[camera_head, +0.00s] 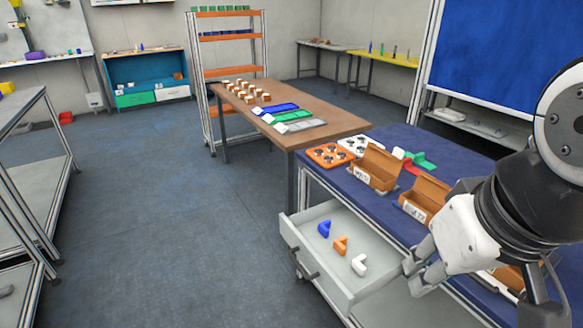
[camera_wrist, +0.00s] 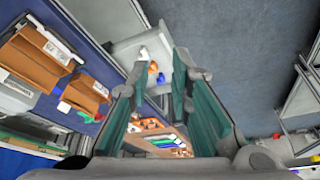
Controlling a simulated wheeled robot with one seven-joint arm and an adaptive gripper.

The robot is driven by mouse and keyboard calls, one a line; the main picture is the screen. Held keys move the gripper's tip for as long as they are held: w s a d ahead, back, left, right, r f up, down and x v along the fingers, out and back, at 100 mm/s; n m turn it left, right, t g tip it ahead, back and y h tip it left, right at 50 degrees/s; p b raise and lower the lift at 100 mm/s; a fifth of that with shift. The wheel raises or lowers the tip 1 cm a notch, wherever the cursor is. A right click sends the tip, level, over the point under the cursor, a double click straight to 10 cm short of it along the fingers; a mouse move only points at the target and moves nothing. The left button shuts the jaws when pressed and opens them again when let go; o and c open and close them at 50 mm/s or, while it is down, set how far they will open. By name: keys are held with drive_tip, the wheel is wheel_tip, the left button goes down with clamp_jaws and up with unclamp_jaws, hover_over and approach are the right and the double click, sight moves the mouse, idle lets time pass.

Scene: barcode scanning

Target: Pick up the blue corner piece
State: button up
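The blue corner piece (camera_head: 324,228) lies in the open drawer (camera_head: 366,282), at the far left of a row of corner pieces. An orange corner piece (camera_head: 341,245) and a white corner piece (camera_head: 359,264) lie beside it. My gripper (camera_head: 419,275) is at the right of the head view, above the drawer's near right part and apart from the pieces. In the wrist view its two green-padded fingers (camera_wrist: 152,92) stand apart with nothing between them. The drawer with the small pieces shows beyond the fingertips, where the blue piece (camera_wrist: 161,78) looks tiny.
The blue-topped workbench (camera_head: 336,183) above the drawer carries cardboard boxes (camera_head: 376,168) and orange and white trays (camera_head: 331,155). A brown table (camera_head: 340,125) stands behind it. A metal rack (camera_head: 40,180) is at the left. The floor (camera_head: 170,230) between is clear.

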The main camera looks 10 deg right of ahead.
drive_tip(key=shift+o, duration=0.6)
drive_tip(key=o, duration=0.4)
drive_tip(key=shift+w, duration=0.15)
drive_tip(key=o, duration=0.5)
drive_tip(key=w+m+b, duration=0.1)
drive_tip(key=w, duration=0.3)
drive_tip(key=w+f+m+b, duration=0.1)
drive_tip(key=w, duration=0.3)
drive_tip(key=w+m+g+b, duration=0.1)
drive_tip(key=w, duration=0.3)
drive_tip(key=shift+w+d+f+m+h, duration=0.15)
drive_tip(key=shift+w+d+m+h, duration=0.05)
drive_tip(key=shift+w+m+h, duration=0.2)
drive_tip(key=shift+o, duration=0.2)
drive_tip(key=m+g+h+b, duration=0.1)
drive_tip(key=m+h+b, duration=0.2)
drive_tip(key=m+b, duration=0.55)
hover_over(323, 227)
drive_tip(key=s+a, duration=0.3)
drive_tip(key=a, duration=0.2)
wheel_tip(323, 227, down, 25)
drive_tip(key=shift+m, duration=0.35)
drive_tip(key=x, duration=1.3)
drive_tip(key=shift+w+d+f+b, duration=0.15)
drive_tip(key=shift+w+d+b, duration=0.1)
drive_tip(key=shift+b, duration=0.05)
